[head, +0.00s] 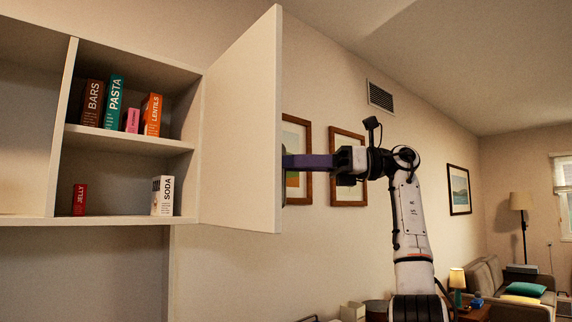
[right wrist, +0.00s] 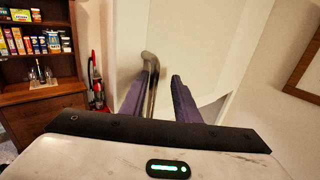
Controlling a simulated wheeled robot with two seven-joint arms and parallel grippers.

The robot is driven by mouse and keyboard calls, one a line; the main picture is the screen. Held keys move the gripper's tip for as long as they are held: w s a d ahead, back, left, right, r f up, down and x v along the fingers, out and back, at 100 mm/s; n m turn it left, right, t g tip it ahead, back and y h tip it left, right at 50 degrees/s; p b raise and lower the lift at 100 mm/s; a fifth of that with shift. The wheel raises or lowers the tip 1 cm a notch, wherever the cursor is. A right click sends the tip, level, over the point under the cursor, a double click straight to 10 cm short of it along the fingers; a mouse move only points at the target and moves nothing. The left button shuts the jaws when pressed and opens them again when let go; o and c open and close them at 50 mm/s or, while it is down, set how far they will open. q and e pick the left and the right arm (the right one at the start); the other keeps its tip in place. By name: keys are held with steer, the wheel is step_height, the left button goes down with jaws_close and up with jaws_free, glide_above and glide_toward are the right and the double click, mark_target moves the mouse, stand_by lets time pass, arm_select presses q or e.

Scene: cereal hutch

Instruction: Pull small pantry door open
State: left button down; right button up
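The small pantry door (head: 245,125) is a plain white panel. It stands swung well out from the right side of the white cabinet. My right gripper (head: 300,162) reaches from the right to the door's outer face; the door's edge hides its fingertips in the head view. In the right wrist view my right gripper (right wrist: 162,92) has its two purple fingers spread apart. The curved metal handle (right wrist: 150,72) on the white door (right wrist: 195,40) is close along the left finger; I cannot tell whether they touch. My left gripper is not in view.
The cabinet shelves (head: 125,140) hold several boxes, including a soda box (head: 162,196) and a jelly box (head: 79,200). Framed pictures (head: 348,165) hang on the wall behind my right arm. A sofa (head: 490,280) and lamp stand far right.

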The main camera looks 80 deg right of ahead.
steer(key=p+v, duration=0.1)
steer(key=v, duration=0.9)
steer(key=shift+s, duration=0.15)
